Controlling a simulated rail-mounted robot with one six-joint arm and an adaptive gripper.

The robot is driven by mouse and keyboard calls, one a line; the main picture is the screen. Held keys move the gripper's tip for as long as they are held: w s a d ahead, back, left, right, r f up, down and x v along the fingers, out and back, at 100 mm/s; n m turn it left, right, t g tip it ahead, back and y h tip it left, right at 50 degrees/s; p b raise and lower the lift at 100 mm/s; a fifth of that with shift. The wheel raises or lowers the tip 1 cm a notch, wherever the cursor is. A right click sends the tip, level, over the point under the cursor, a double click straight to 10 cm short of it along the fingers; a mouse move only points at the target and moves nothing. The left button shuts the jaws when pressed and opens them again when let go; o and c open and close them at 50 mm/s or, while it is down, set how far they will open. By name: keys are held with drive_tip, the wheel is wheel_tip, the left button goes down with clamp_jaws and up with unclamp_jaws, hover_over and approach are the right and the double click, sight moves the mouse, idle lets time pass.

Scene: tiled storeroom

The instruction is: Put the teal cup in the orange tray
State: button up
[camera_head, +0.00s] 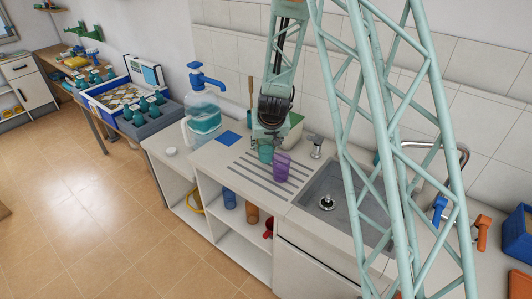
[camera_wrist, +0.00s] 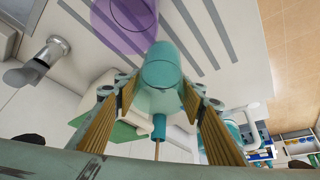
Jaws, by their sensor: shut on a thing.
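The teal cup (camera_head: 265,153) is under my gripper (camera_head: 267,142), at the ribbed draining part of the counter. In the wrist view the teal cup (camera_wrist: 160,72) sits between the two brown-padded fingers of my gripper (camera_wrist: 158,98), which are shut on it. Whether the cup's base touches the counter I cannot tell. A translucent purple cup (camera_head: 282,167) stands close beside it, and also shows in the wrist view (camera_wrist: 122,20). An orange flat object (camera_head: 520,283), possibly the orange tray, is cut off at the lower right edge of the head view.
The sink (camera_head: 318,188) lies right of the cups, with a tap (camera_head: 316,148) behind. A blue bottle (camera_head: 440,207), an orange bottle (camera_head: 482,232) and a blue bin (camera_head: 515,238) stand farther right. A large pump jug (camera_head: 203,110) and a blue square (camera_head: 229,137) are left.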

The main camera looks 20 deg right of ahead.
sight(266, 152)
drive_tip(key=shift+f+b, duration=0.5)
drive_tip(key=shift+f, duration=1.3)
drive_tip(key=shift+f, duration=0.15)
drive_tip(key=o, duration=1)
drive_tip(key=shift+s+r, duration=0.2)
drive_tip(key=shift+r, duration=0.45)
drive_tip(key=p+v, duration=0.2)
drive_tip(key=v, duration=0.9)
drive_tip(key=shift+p, duration=0.3)
